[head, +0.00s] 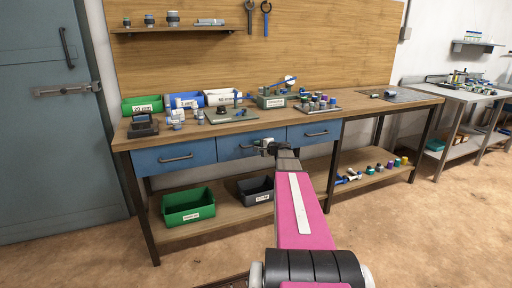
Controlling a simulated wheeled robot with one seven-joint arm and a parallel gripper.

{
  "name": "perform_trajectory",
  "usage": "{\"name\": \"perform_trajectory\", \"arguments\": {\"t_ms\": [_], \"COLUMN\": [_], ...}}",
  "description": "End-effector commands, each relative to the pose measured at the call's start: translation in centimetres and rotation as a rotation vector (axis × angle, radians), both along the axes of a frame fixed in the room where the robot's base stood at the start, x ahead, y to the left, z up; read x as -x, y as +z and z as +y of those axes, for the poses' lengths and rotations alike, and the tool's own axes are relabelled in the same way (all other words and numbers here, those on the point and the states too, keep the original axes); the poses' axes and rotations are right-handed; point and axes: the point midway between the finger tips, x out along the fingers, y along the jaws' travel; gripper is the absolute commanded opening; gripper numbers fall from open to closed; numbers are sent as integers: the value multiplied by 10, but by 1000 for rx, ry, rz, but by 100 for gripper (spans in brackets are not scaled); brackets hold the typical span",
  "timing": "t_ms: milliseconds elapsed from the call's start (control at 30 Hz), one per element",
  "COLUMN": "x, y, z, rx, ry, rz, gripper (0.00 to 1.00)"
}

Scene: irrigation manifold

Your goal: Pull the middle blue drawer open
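The middle blue drawer (229,148) sits under the wooden workbench top, between two other blue drawers. Its front looks flush with theirs, so it appears closed. Its handle is mostly hidden by my gripper. My gripper (264,147) is in front of the right half of this drawer, at about handle height. The fingers are small and partly covered by my wrist, so I cannot tell whether they are open, shut or touching the handle.
The left drawer (174,158) and right drawer (315,133) are closed. The workbench top (245,127) carries bins and fittings. A green bin (188,207) and a dark bin (256,189) stand on the lower shelf (228,213). The floor (420,220) at right is clear.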

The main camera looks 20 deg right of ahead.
Motion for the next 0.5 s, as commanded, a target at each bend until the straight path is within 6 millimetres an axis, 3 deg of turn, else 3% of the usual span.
{"name": "perform_trajectory", "arguments": {"t_ms": [200,500], "x": [-15,-16], "y": [-3,-3], "z": [7,8], "rx": [0,0], "ry": [1,1], "rz": [0,0], "gripper": [25,25]}}
